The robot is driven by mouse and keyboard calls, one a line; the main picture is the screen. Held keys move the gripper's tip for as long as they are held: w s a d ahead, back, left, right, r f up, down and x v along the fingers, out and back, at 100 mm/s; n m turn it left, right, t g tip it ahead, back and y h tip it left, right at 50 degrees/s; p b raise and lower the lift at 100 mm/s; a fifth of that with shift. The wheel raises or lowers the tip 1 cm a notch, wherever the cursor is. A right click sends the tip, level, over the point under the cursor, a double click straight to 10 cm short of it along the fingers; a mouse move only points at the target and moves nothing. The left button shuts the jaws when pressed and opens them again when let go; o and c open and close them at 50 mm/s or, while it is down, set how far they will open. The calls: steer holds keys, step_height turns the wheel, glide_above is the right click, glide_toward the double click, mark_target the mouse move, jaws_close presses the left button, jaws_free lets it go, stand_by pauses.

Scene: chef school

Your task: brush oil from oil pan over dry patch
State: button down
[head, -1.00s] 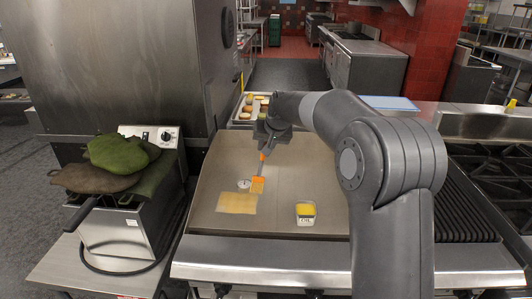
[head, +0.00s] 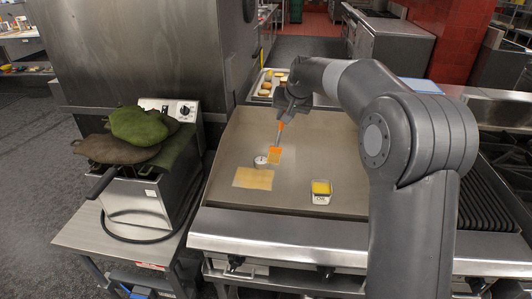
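The brush (head: 276,151) has an orange handle and head with pale bristles, pointing down over the griddle. My gripper (head: 284,114) holds its handle from above; the fingers are small and partly dark in the head view. The dry patch (head: 253,178) is a pale yellow rectangle lying flat on the griddle. The bristles are just beyond its far right corner; I cannot tell whether they touch the griddle.
A small round white dial (head: 260,161) sits on the griddle (head: 225,188) beside the brush. A tray with several rolls (head: 266,84) lies behind. A fryer (head: 140,195) with green and brown mitts (head: 139,127) stands left.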

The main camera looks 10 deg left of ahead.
steer(key=s+a+r, duration=0.1)
steer(key=a+r, duration=0.1)
steer(key=a, duration=0.5)
steer(key=s+a+r, duration=0.2)
steer(key=a, duration=0.5)
steer(key=shift+a+f, duration=0.15)
steer(key=shift+f, duration=1.15)
steer(key=shift+a+f, duration=0.1)
steer(key=shift+f, duration=1.15)
steer(key=shift+f, duration=0.15)
steer(key=shift+r, duration=0.65)
steer(key=shift+f, duration=0.1)
